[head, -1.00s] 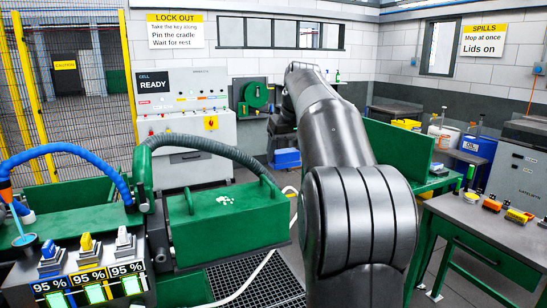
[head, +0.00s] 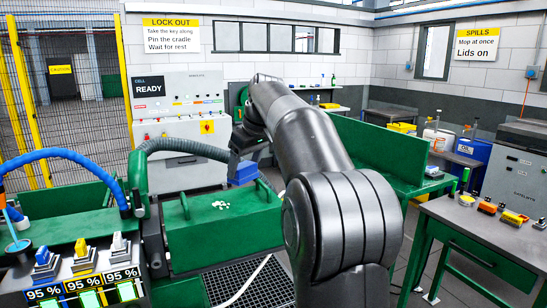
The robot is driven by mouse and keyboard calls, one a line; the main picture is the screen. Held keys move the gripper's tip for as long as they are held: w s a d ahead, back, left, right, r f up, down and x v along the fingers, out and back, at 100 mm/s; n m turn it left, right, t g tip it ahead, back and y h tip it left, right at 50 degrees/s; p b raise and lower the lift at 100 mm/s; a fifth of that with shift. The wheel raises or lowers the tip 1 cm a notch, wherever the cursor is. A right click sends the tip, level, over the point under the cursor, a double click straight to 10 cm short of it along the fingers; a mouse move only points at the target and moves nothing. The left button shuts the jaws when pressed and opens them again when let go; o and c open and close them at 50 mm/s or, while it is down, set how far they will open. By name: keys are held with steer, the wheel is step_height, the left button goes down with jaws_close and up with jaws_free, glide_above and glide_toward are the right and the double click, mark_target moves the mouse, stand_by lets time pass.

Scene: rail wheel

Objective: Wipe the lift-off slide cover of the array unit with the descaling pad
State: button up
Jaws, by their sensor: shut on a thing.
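The green slide cover (head: 215,228) is the box-like lid at the lower middle left, with a handle at each side. A patch of white specks (head: 221,205) lies on its top. My gripper (head: 240,158) is beyond the cover's far right part, pointing down and partly hidden by my own arm. It is shut on a blue block, which I take for the descaling pad (head: 243,173). The pad looks apart from the white specks; whether it touches the cover's far edge I cannot tell.
A grey hose (head: 190,147) arches behind the cover. Blue and yellow switches (head: 82,250) with 95 % displays stand at the left. A dark floor grating (head: 265,285) lies below right. A green workbench (head: 470,225) with small items stands at the right.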

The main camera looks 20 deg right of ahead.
steer(key=a+f+n+y, duration=0.1)
steer(key=a+n, duration=0.2)
steer(key=a, duration=0.3)
steer(key=shift+g, duration=0.3)
steer(key=shift+w+a+f, duration=0.1)
steer(key=shift+f, duration=1.65)
steer(key=shift+w+a+f, duration=0.1)
steer(key=shift+f, duration=1.65)
steer(key=shift+w+f, duration=0.55)
steer(key=shift+w, duration=0.35)
steer(key=shift+c, duration=0.3)
steer(key=shift+w, duration=2.65)
steer(key=shift+s+d, duration=0.1)
steer(key=shift+s, duration=3.5)
steer(key=shift+a, duration=0.2)
steer(key=shift+w, duration=3.6)
steer(key=shift+s, duration=3.55)
steer(key=shift+s+r, duration=0.1)
steer(key=shift+r, duration=0.05)
step_height(320, 180, up, 8)
